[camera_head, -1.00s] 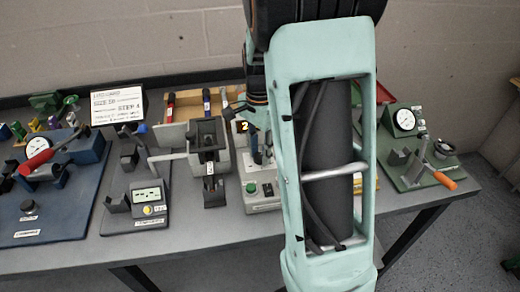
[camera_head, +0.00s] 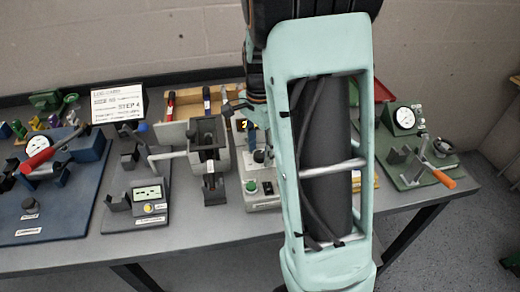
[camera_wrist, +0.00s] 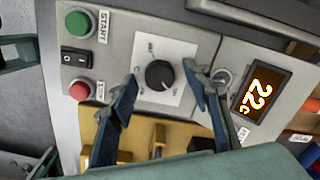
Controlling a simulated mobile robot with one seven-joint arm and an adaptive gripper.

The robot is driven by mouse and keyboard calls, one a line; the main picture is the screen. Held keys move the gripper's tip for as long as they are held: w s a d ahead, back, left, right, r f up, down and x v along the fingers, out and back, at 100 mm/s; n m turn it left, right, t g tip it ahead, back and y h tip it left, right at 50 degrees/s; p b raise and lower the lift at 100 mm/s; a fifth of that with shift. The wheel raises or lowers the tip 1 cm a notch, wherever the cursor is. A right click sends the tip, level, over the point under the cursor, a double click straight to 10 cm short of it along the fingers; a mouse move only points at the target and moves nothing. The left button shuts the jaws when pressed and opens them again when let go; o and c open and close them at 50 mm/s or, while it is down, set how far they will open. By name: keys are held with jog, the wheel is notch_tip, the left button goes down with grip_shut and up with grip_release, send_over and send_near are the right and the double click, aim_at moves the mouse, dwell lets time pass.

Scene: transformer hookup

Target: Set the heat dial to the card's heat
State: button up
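The heat dial, a black round knob (camera_wrist: 160,75) on a white square plate, shows in the wrist view on a grey control panel (camera_wrist: 205,45). My gripper (camera_wrist: 160,88) is open, with one finger to each side of the knob, and does not appear to touch it. An orange display (camera_wrist: 262,93) right of the dial reads 22 C. My arm hides part of the panel (camera_head: 263,198) there.
In the wrist view a green START button (camera_wrist: 79,25), a black rocker switch (camera_wrist: 75,57) and a red button (camera_wrist: 80,90) sit left of the dial. A metal bar crosses above the panel. In the head view, a lever press (camera_head: 210,150) stands to the left and a green gauge station (camera_head: 415,150) to the right.

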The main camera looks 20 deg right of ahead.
aim_at(260, 154)
notch_tip(260, 154, up, 12)
dwell(0.6)
dwell(0.4)
